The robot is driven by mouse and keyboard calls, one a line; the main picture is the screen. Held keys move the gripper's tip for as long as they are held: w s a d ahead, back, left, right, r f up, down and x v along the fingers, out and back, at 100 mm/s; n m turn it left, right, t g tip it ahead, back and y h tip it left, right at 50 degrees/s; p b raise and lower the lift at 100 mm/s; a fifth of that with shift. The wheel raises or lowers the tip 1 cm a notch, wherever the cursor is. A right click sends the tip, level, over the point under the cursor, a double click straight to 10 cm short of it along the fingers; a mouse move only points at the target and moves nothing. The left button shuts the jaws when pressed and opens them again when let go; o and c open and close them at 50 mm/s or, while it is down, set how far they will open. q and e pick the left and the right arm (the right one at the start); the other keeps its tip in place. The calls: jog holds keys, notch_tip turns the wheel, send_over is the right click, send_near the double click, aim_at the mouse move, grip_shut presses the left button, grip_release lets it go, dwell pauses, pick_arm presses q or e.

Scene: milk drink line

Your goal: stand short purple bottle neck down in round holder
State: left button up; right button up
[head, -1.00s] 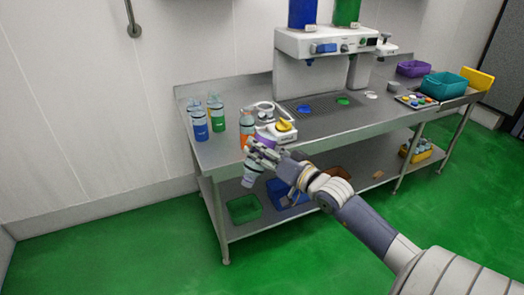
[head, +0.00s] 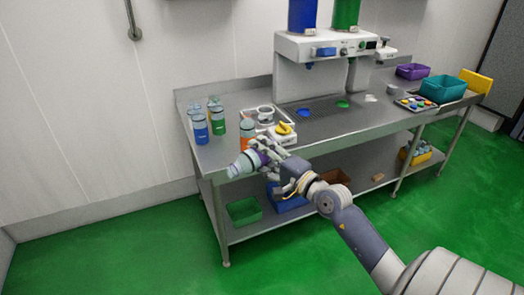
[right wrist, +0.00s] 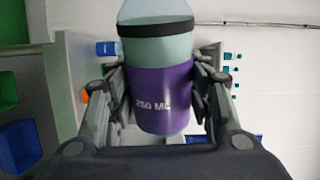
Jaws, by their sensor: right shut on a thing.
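The short purple bottle (right wrist: 163,95) has a purple band marked "250 ML" and a pale clear part with a dark ring. My right gripper (right wrist: 158,92) is shut on its purple band, a finger on each side. In the head view the bottle (head: 242,166) lies tilted, nearly level, its pale end pointing left and slightly down. My right gripper (head: 264,156) holds it at the table's front edge, and its fingers hide much of the purple. The round holder (head: 265,112) seems to be the grey ring on the white fixture behind the gripper. My left gripper is not in view.
An orange bottle (head: 247,132) stands just behind my right gripper. Blue (head: 201,130) and green (head: 219,124) bottles stand at the table's left end. A yellow part (head: 284,129) sits on the fixture.

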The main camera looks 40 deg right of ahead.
jog(key=shift+m, duration=0.3)
jog(key=shift+r+m+p, duration=0.15)
jog(key=shift+m+p, duration=0.25)
jog(key=shift+m, duration=0.3)
jog(key=m+p, duration=0.2)
jog(key=m, duration=0.1)
jog(key=shift+r+m, duration=0.1)
jog(key=shift+m, duration=0.6)
jog(key=shift+f, duration=0.25)
